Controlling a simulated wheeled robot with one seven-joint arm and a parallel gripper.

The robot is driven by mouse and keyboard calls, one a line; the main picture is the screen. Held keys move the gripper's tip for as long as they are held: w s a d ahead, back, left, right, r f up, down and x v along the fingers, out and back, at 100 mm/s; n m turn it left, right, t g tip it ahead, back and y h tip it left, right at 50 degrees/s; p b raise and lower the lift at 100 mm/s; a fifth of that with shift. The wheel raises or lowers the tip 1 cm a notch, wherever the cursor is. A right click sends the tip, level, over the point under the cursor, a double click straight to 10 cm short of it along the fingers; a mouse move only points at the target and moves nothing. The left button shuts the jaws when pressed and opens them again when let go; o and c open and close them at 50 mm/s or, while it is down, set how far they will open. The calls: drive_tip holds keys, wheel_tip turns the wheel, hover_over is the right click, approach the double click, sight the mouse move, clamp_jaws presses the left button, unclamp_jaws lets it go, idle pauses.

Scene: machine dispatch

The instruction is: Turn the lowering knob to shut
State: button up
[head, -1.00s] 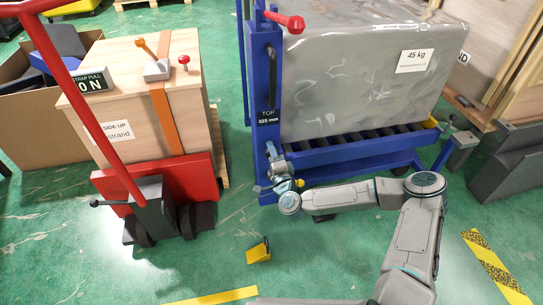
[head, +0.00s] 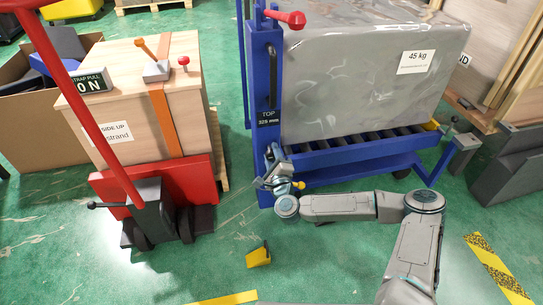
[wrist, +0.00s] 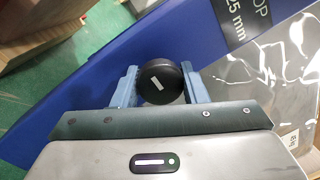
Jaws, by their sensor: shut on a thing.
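The lowering knob (wrist: 165,88) is round and black, with a short slanted white mark on its face. In the wrist view it sits between the two pale blue fingers of my gripper (wrist: 160,70), in front of the blue post. My gripper is shut on it, one finger on each side. In the head view my gripper (head: 274,160) is at the lower part of the blue lift's post (head: 264,90); the knob is hidden there.
A grey wrapped load (head: 365,85) marked 45 kg rests on the lift's rollers. A red pallet truck (head: 150,185) with a wooden crate (head: 130,90) stands at left. A yellow wedge (head: 258,256) lies on the green floor, with free room around it.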

idle(0.4)
drive_tip(key=o, duration=0.9)
drive_tip(key=shift+o, duration=0.2)
drive_tip(key=shift+s, duration=0.15)
drive_tip(key=p+v, duration=0.3)
drive_tip(key=v, duration=1)
drive_tip(key=shift+s, duration=0.25)
drive_tip(key=shift+d, duration=0.1)
